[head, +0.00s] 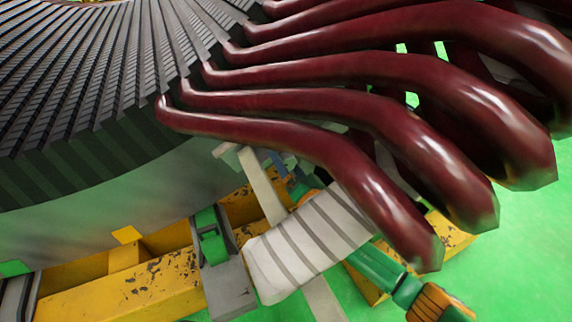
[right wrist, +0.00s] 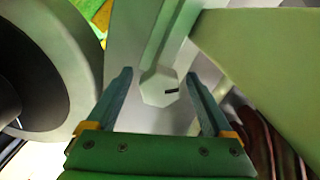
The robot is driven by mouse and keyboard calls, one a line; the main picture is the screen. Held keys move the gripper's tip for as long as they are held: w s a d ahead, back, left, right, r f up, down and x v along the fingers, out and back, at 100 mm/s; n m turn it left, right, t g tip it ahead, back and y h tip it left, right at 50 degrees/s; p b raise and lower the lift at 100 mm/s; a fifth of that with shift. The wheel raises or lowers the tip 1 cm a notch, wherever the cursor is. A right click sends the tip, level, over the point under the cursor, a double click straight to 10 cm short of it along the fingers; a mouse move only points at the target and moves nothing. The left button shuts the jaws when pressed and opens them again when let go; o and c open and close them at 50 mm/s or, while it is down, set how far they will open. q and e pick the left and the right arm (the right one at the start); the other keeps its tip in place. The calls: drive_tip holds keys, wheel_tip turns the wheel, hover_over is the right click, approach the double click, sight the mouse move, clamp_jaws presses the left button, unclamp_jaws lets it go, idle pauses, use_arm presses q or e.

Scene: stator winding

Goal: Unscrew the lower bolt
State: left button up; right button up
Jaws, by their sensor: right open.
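In the right wrist view a pale, many-sided bolt head (right wrist: 153,86) with a short dark mark sits on a light grey surface. My right gripper (right wrist: 159,78) is open, with one finger on each side of the bolt head and visible gaps between. In the head view the same gripper (head: 288,175) reaches in from the lower right, partly hidden behind a white wrapped roll. The bolt cannot be made out in the head view. Whether this is the lower bolt cannot be told. My left gripper is not in view.
Dark red bent winding bars (head: 330,150) hang over my right arm from the black slotted stator (head: 90,90). The white wrapped roll (head: 310,245) with grey bands is close to the arm. A worn yellow frame (head: 120,295) lies below. Green floor is open at the lower right.

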drive_tip(key=shift+w, duration=0.1)
drive_tip(key=shift+c, duration=0.2)
clamp_jaws()
